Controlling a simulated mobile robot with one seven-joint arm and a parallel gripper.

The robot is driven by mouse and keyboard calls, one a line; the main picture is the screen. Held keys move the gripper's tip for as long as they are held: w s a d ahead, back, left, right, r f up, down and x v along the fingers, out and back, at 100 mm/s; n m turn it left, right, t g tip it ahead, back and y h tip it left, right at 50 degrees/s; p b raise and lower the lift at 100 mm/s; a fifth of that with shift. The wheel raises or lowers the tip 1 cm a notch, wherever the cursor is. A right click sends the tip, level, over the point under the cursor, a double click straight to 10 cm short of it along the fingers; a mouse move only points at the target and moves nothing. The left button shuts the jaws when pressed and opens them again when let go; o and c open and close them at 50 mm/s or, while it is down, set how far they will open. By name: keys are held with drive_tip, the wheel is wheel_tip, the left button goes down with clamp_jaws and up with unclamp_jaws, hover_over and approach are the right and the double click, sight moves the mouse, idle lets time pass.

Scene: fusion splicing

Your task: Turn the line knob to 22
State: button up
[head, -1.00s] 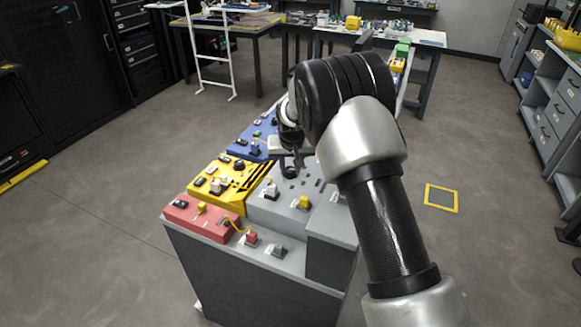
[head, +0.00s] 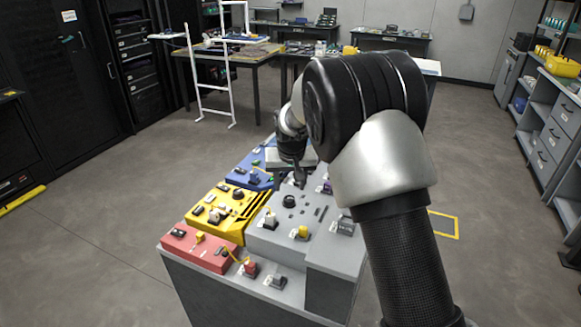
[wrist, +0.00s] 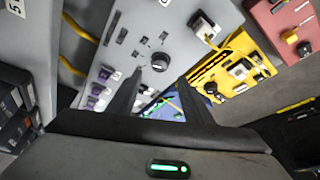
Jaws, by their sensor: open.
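A round black knob (head: 289,201) stands on the grey panel (head: 268,237) of the console. It also shows in the wrist view (wrist: 160,62), just beyond my fingertips, with small marks around it. Another black knob (head: 238,194) is on the yellow panel (head: 219,226) and shows in the wrist view too (wrist: 211,87). The labels are too small to read, so I cannot tell which is the line knob. My gripper (head: 299,180) is above the grey panel, behind the grey panel's knob in the head view. In the wrist view its fingers (wrist: 160,92) are apart and empty.
A blue panel (head: 248,178) lies at the far left of the console and a red panel (head: 197,250) at the near left. Floor is clear around the console.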

drive_tip(key=v, duration=0.9)
drive_tip(key=shift+r, duration=0.3)
drive_tip(key=shift+s+r, duration=0.1)
drive_tip(key=shift+s, duration=0.05)
drive_tip(key=s+d+r+m+p, duration=0.1)
drive_tip(key=s+d+r+p, duration=0.2)
drive_tip(key=s+d+r, duration=0.95)
drive_tip(key=s+d+r+p, duration=0.1)
drive_tip(key=s+d+p, duration=0.1)
drive_tip(key=s, duration=0.9)
drive_tip(key=s+d+r+t+p, duration=0.1)
drive_tip(key=s+d, duration=0.3)
drive_tip(key=s, duration=0.6)
drive_tip(key=shift+s+r+m+h+p, duration=0.3)
drive_tip(key=shift+s+r+p, duration=0.1)
drive_tip(key=shift+r, duration=0.3)
